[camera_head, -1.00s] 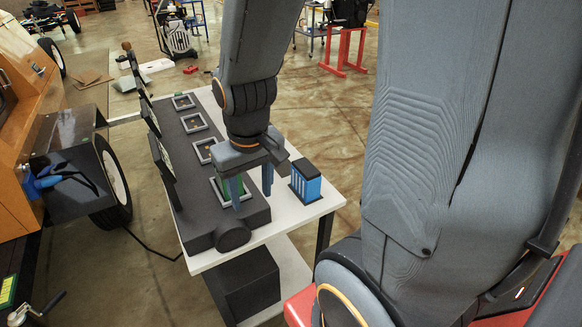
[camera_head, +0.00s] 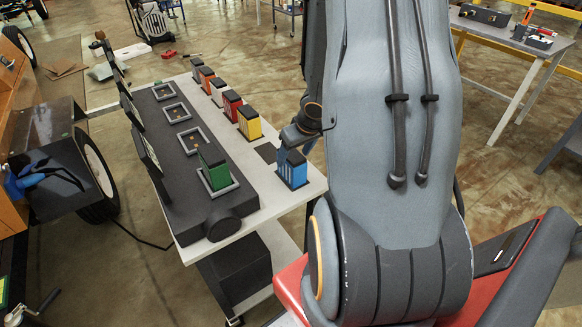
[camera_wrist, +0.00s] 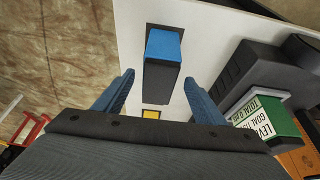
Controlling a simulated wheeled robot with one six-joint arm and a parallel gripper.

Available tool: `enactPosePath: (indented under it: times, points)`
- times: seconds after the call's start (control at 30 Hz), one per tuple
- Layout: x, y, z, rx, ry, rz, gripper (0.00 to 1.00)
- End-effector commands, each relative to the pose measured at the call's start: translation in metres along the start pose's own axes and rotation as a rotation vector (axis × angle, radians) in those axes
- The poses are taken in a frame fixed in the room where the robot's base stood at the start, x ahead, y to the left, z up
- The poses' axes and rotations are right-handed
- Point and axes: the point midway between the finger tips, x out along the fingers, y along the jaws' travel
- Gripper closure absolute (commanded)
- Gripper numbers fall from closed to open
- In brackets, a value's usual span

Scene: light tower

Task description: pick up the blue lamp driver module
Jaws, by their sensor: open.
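The blue lamp driver module (camera_head: 292,171) stands upright near the right edge of the white table, with a dark top. In the wrist view the blue module (camera_wrist: 164,48) lies ahead, roughly centred between the fingers. My gripper (camera_wrist: 160,80) is open, with one blue-grey finger on each side of the view and nothing held. I cannot tell whether the fingers reach down beside the module. In the head view my wrist is beside and just above the module, and the fingers are mostly hidden.
A green module (camera_head: 213,167) stands in the front socket of the dark tower base (camera_head: 180,165). Yellow (camera_head: 249,122), red (camera_head: 232,104) and other modules stand in a row behind the blue one. The white table (camera_head: 265,205) is bare in front of it.

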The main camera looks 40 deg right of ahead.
Motion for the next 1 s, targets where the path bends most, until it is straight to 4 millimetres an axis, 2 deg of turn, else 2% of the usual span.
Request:
enactPosePath:
  times: [0.4, 0.5, 1.0]
  points:
    - [0.054, 0.001, -0.008, 0.001, -0.002, 0.001, 0.36]
    - [0.061, 0.001, -0.009, 0.001, -0.001, 0.002, 0.36]
    - [0.063, 0.001, -0.008, -0.001, -0.001, 0.002, 0.36]
